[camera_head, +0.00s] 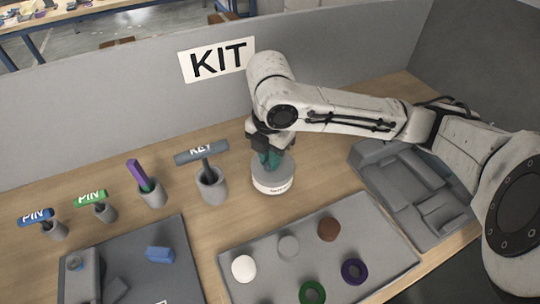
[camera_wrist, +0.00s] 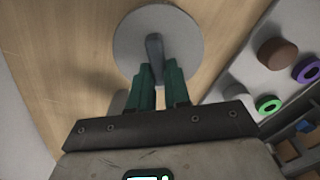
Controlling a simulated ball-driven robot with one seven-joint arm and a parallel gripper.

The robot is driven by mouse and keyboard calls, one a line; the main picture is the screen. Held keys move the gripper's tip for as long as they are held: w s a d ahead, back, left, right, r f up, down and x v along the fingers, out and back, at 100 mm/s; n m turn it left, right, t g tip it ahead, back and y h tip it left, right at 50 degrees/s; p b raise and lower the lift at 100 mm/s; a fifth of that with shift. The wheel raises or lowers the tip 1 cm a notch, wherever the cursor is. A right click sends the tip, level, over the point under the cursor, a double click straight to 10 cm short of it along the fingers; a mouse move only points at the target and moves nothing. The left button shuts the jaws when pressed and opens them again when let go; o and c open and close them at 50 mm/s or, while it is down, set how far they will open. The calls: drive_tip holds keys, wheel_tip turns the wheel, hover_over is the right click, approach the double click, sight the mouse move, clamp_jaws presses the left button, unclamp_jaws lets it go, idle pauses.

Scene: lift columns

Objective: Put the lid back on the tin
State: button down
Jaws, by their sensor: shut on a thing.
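The lid (camera_head: 286,168) is a round grey disc with a dark upright grip. It fills the top middle of the wrist view (camera_wrist: 190,55). My gripper (camera_head: 268,160) points down with its green fingers closed on the grip; the fingertips also show in the wrist view (camera_wrist: 158,70). A white band with dark lettering, the tin's side (camera_head: 273,187), shows directly under the lid on the wooden table. The lid lies level over the tin, and I cannot tell whether it is fully seated.
A grey tray (camera_head: 230,262) with several coloured discs lies in front. A grey cup (camera_head: 212,190) with the KEY handle stands left, beside smaller holders. A grey moulded tray (camera_head: 410,195) is at right. A grey partition with a KIT sign (camera_head: 217,61) stands behind.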

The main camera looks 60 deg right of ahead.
idle(0.4)
drive_tip(key=c, duration=1)
unclamp_jaws()
drive_tip(key=shift+o, duration=0.5)
drive_tip(key=o, duration=0.4)
drive_tip(key=shift+r+p, duration=2.9)
drive_tip(key=shift+r, duration=0.65)
